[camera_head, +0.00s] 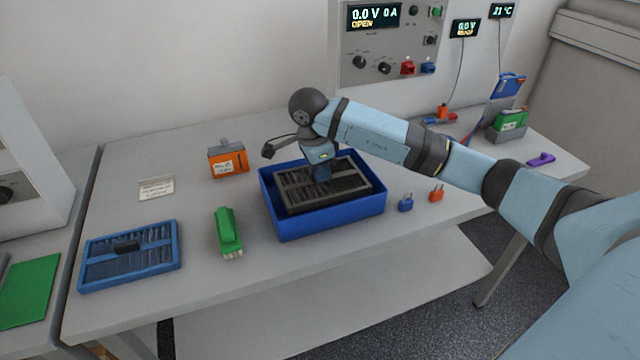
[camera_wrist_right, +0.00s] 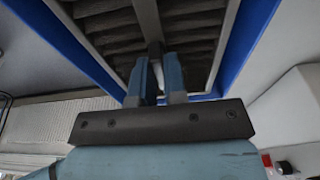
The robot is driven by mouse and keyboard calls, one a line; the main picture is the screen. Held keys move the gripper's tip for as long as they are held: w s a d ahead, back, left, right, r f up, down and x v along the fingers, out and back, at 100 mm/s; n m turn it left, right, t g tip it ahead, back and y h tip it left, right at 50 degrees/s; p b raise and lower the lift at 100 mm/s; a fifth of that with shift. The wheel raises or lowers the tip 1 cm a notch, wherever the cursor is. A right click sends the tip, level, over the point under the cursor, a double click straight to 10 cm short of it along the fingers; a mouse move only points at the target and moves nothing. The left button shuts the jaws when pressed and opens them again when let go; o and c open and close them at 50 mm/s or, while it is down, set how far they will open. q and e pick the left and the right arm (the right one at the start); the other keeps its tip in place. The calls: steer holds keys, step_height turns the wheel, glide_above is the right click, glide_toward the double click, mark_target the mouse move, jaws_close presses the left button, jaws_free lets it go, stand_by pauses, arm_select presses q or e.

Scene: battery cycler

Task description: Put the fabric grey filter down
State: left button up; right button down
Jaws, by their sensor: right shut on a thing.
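The grey filter (camera_head: 335,183), a frame with dark pleated fabric, is inside the blue tray (camera_head: 330,224). It looks slightly tilted, and I cannot tell whether it touches the tray's floor. My right gripper (camera_head: 321,173) comes down from above and is shut on the filter's middle bar. In the right wrist view the gripper's fingers (camera_wrist_right: 158,80) close on that bar, with the pleats of the filter (camera_wrist_right: 104,40) on both sides. My left gripper is not in view.
A blue-framed filter (camera_head: 131,256) and a green battery-like block (camera_head: 228,232) lie left of the tray. An orange box (camera_head: 228,160) stands behind. Blue (camera_head: 406,203) and orange (camera_head: 436,193) padlock-like pieces sit to the right. A power panel (camera_head: 390,45) is at the back.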

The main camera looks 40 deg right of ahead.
mark_target(320, 184)
step_height(320, 184, down, 4)
steer(key=shift+f, duration=0.1)
steer(key=shift+f, duration=0.15)
steer(key=c, duration=1.2)
jaws_free()
steer(key=shift+o, duration=0.2)
